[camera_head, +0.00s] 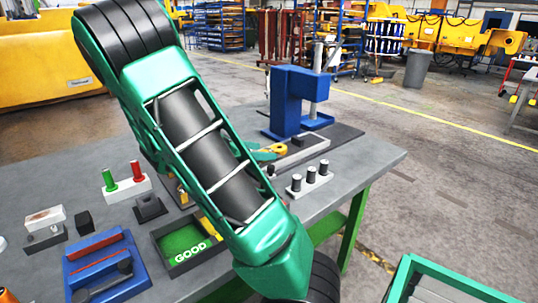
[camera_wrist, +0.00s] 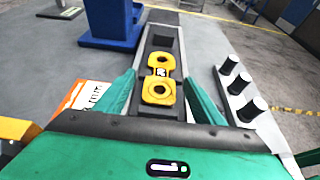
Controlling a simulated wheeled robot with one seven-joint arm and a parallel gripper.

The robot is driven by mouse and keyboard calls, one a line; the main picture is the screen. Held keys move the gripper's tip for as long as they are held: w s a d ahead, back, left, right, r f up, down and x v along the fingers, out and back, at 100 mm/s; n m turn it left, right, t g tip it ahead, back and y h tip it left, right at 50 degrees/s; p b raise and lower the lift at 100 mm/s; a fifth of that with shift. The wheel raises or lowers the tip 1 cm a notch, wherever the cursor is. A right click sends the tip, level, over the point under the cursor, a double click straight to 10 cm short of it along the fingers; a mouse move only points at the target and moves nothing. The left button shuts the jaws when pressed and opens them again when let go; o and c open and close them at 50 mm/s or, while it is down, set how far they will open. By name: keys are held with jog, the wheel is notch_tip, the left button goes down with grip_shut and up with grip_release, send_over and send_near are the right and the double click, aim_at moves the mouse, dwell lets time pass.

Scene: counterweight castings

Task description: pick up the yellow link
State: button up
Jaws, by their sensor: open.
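The yellow link (camera_wrist: 160,80) is a flat two-holed piece with a small black-and-white mark at its waist. In the wrist view it lies lengthwise over a long dark grey tray (camera_wrist: 147,45), between my open fingers. My gripper (camera_wrist: 161,88) has one green finger on each side of the link, with a visible gap on both sides. In the head view a bit of the yellow link (camera_head: 276,149) shows beside my green gripper tip (camera_head: 262,154); my arm hides part of that area. How deep my fingers reach is hard to tell.
A white block with several dark pegs (camera_wrist: 238,88) is close on the right. An orange-and-white card (camera_wrist: 84,97) lies left. A green "GOOD" bin (camera_head: 160,250) and blue fixture (camera_head: 92,250) occupy the near table.

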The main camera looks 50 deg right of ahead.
grip_shut()
